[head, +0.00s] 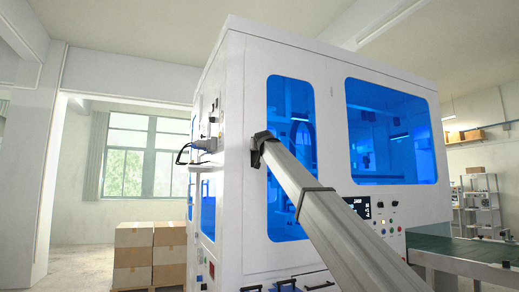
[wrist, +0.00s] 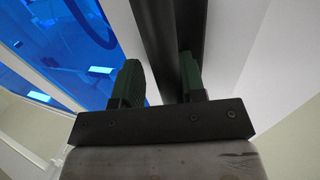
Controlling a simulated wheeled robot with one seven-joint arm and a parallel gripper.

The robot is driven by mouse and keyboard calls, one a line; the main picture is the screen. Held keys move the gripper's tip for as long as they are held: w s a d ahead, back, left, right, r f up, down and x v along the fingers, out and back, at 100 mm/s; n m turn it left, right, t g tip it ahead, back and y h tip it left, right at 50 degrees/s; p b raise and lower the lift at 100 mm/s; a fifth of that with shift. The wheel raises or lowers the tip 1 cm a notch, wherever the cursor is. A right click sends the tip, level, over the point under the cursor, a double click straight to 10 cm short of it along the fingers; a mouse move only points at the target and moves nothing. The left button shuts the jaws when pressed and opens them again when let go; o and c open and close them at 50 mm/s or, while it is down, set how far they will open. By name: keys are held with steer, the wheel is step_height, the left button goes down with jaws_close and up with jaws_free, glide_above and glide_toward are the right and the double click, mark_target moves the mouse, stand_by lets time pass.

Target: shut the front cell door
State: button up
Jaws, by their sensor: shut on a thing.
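The front cell door (head: 290,100), white with a tall blue window, is on the near face of the white machine. In the head view it looks about flush with that face; I cannot tell whether a small gap remains. My gripper (head: 258,150) is at the door's left edge. In the wrist view its two green-padded fingers (wrist: 160,82) are either side of a dark upright bar (wrist: 155,35), which looks like the door handle, and are shut on it. The blue window also shows in the wrist view (wrist: 55,50), left of the bar. My gripper and arm hide the handle in the head view.
A second blue window (head: 392,130) is to the right, above a control panel (head: 375,215). A green conveyor (head: 460,248) extends right. Stacked cartons (head: 150,250) stand at left. A cable and fittings (head: 203,145) stick out from the machine's left side.

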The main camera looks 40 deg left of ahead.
steer(key=v, duration=1)
steer(key=shift+s+d, duration=0.25)
steer(key=shift+d, duration=0.05)
steer(key=shift+f, duration=0.1)
